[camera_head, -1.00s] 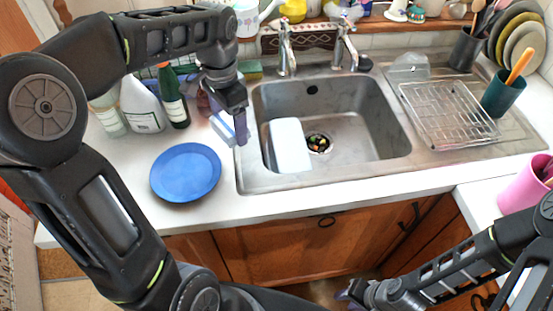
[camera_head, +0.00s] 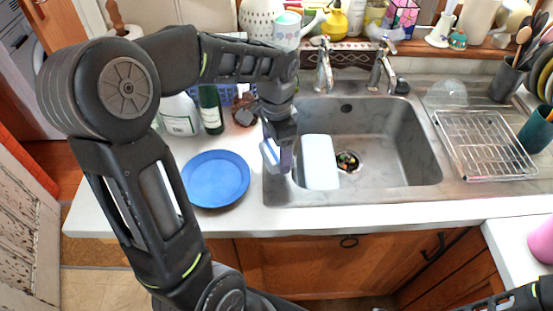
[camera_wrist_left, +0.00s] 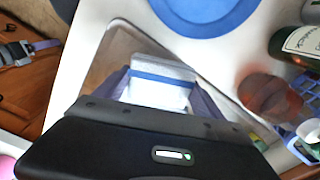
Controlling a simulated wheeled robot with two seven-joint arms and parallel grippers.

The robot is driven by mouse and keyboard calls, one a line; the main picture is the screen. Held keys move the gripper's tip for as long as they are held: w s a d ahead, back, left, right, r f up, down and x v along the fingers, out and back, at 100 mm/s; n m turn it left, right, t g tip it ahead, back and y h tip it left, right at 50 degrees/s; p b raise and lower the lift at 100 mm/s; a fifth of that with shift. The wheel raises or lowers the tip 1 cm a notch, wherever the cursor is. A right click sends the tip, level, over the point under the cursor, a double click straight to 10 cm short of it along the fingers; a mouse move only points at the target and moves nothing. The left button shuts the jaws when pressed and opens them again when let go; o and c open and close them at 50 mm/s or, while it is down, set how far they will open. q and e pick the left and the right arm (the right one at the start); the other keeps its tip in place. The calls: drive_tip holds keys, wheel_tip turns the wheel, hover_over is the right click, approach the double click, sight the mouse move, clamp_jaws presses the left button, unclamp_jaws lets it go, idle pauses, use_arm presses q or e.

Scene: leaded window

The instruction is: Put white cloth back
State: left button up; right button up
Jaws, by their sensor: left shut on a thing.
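The white cloth (camera_head: 270,154) with a blue stripe is in my left gripper (camera_head: 284,160), at the left rim of the sink (camera_head: 400,172). In the left wrist view the cloth (camera_wrist_left: 160,84) sits between the two fingers of my left gripper (camera_wrist_left: 160,92), which is shut on it. I cannot tell whether the cloth touches the sink rim. What looks like my right gripper (camera_wrist_left: 20,52) shows at the left edge of the left wrist view, too small to read its jaws.
A blue plate (camera_head: 216,179) lies on the counter left of the sink. A white slab (camera_head: 320,162) stands in the sink's left part. Bottles (camera_head: 210,110) stand behind the plate. The faucet (camera_head: 325,66) is behind the sink; a wire rack (camera_head: 484,145) is right of it.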

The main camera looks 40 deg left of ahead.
sight(276, 161)
use_arm(q)
drive_tip(key=shift+f, duration=0.2)
drive_tip(key=shift+f, duration=1.9)
drive_tip(key=shift+f, duration=0.1)
drive_tip(key=o, duration=1.2)
drive_tip(key=shift+c, duration=0.2)
wheel_tip(276, 161, up, 12)
drive_tip(key=shift+r+b, duration=0.15)
drive_tip(key=shift+b, duration=0.15)
